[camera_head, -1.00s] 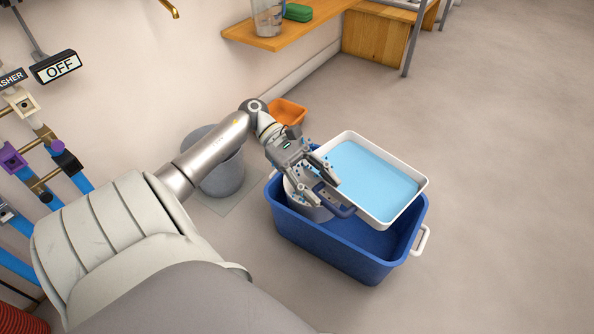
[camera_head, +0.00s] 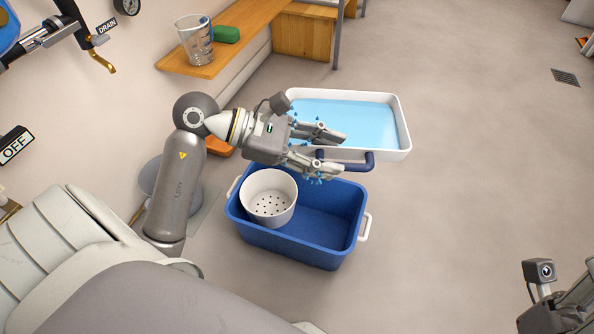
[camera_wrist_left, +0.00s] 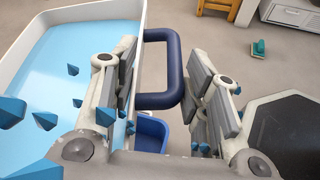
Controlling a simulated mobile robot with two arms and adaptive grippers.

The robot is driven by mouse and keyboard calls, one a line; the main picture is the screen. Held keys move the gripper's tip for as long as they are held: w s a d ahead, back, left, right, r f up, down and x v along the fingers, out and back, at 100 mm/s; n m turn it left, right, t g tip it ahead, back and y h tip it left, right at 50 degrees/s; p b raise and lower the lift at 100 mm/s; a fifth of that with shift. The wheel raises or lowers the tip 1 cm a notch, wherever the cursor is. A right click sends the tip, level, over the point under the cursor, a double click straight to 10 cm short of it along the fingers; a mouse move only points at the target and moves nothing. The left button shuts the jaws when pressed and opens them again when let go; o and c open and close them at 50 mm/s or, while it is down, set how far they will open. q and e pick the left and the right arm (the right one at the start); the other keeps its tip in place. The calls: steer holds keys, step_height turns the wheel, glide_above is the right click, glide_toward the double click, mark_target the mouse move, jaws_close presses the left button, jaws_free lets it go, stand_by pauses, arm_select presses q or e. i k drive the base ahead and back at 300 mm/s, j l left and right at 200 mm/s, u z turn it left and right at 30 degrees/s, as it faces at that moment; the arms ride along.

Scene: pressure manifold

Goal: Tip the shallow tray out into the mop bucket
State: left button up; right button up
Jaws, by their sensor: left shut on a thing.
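The shallow white tray (camera_head: 404,128) holds light blue liquid and looks roughly level. It is in the air past the far edge of the mop bucket in the head view. My left gripper (camera_head: 332,152) is shut on the tray's dark blue loop handle (camera_head: 362,163); the handle shows between the fingers in the left wrist view (camera_wrist_left: 172,100). The blue mop bucket (camera_head: 325,225) stands on the floor with a white perforated basket (camera_head: 268,200) in its left part. A corner of it shows in the left wrist view (camera_wrist_left: 150,135). My right gripper (camera_head: 580,300) is cut off at the lower right.
A wooden shelf (camera_head: 225,50) with a clear measuring jug (camera_head: 196,42) and a green block (camera_head: 226,34) is at the upper left. A grey bin (camera_head: 152,180) stands behind my left arm.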

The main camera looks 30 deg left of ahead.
mark_target(275, 209)
steer(key=k+l+u, duration=0.1)
steer(key=k+u, duration=0.2)
steer(key=k, duration=0.3)
steer(key=k+u, duration=0.3)
steer(key=k, duration=0.3)
